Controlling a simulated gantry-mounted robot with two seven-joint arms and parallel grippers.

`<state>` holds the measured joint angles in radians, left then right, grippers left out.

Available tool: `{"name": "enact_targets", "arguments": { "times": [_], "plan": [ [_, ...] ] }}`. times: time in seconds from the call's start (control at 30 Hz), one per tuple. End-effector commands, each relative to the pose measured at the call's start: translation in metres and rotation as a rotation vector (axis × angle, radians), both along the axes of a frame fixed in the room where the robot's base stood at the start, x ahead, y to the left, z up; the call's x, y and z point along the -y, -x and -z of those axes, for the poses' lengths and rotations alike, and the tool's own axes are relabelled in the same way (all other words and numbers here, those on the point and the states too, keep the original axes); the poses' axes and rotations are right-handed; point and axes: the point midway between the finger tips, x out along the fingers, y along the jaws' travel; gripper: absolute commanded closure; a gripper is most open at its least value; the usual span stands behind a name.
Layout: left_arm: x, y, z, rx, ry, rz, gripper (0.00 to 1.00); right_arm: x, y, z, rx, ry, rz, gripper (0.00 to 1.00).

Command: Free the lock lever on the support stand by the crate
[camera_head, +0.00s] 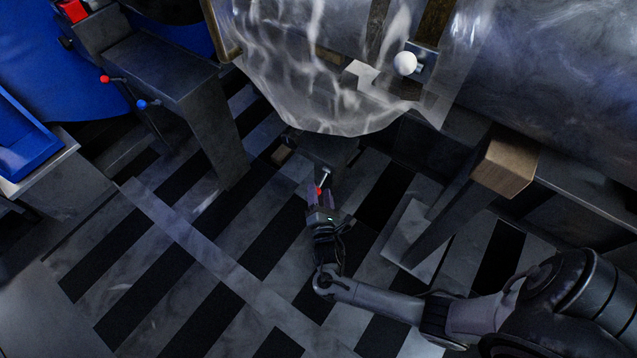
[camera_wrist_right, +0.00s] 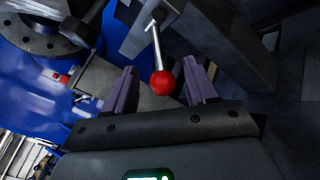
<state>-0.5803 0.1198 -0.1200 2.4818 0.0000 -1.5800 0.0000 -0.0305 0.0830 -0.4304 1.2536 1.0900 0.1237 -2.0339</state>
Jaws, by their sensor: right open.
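A metal lock lever (camera_head: 324,175) with a red ball knob sticks out from a dark support stand (camera_head: 322,147) below the plastic-wrapped body. My right gripper (camera_head: 320,194) is at the knob end of this lever. In the right wrist view its purple fingers are open, and the red knob (camera_wrist_right: 163,82) shows between them, with no clear grip on it. The lever's shaft runs up from the knob to its pivot on the grey stand (camera_wrist_right: 130,30). A blue crate (camera_head: 25,140) sits at the far left. My left gripper is out of view.
Another grey stand (camera_head: 160,65) at upper left carries a red-knobbed lever (camera_head: 106,79) and a blue-knobbed one (camera_head: 142,104). Plastic sheeting (camera_head: 310,90) hangs above the middle lever. A wooden block (camera_head: 505,165) is at right. The striped floor is largely clear.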

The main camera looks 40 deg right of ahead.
Motion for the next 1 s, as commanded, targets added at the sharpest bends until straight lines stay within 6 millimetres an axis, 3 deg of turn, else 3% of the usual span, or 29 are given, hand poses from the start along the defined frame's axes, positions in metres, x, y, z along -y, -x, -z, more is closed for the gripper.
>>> {"name": "enact_targets", "arguments": {
  "times": [0.03, 0.33, 0.77, 1.0],
  "plan": [
    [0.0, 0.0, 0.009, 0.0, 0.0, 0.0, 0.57, 0.006, -0.008, 0.004, 0.003, 0.003, 0.001, 0.44],
    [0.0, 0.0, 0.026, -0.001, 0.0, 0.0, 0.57, 0.027, -0.036, 0.002, 0.001, 0.002, 0.0, 0.44],
    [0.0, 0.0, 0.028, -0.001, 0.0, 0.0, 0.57, 0.032, -0.042, 0.0, -0.001, 0.0, 0.001, 0.44],
    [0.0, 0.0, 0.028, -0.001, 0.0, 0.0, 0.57, 0.032, -0.041, 0.0, -0.001, 0.0, 0.001, 0.77]
  ]
}}
